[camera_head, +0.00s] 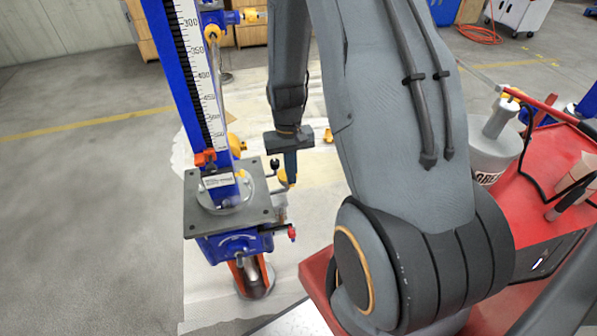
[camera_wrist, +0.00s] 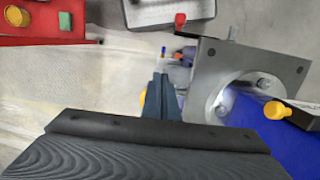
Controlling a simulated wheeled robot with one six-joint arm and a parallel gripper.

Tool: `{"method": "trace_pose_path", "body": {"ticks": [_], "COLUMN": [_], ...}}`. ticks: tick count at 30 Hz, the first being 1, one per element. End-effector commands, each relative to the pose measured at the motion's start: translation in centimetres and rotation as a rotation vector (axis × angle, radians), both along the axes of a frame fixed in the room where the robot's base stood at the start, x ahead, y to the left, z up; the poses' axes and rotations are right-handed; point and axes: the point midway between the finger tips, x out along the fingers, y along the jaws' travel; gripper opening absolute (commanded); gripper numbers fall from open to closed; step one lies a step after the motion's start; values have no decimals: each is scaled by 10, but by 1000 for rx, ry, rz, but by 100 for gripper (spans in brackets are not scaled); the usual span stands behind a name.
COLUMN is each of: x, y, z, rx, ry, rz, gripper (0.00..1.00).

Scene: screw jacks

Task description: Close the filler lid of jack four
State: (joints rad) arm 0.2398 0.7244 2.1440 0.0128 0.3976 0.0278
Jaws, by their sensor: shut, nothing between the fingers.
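A screw jack with a tall blue column (camera_head: 180,70) and a white scale stands left of my arm in the head view. Its square grey plate (camera_head: 255,210) sits above a blue gearbox (camera_head: 225,246) with a small red part (camera_head: 291,234) on its right side. The plate also shows in the wrist view (camera_wrist: 215,75). My gripper (camera_head: 290,176) points down just right of the plate, apart from it. In the wrist view its fingers (camera_wrist: 165,84) are together with nothing held. I cannot make out the filler lid or read a jack number.
A red cart (camera_head: 560,150) with a grey grease can (camera_head: 493,155) stands at right. A yellow knob (camera_wrist: 275,110) sticks out by the column in the wrist view. Open floor (camera_head: 90,200) lies left of the jack.

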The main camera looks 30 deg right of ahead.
Motion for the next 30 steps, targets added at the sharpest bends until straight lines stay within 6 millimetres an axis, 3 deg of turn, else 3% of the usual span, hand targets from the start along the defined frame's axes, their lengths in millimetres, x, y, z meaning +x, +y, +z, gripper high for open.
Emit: {"method": "trace_pose_path", "body": {"ticks": [16,22,30], "x": [-2,-8,-10], "y": [0,2,3], "z": [-10,-30,-33], "rx": [0,1,2], "ry": [1,3,6], "rz": [0,-1,-1], "gripper": [0,0,0]}}
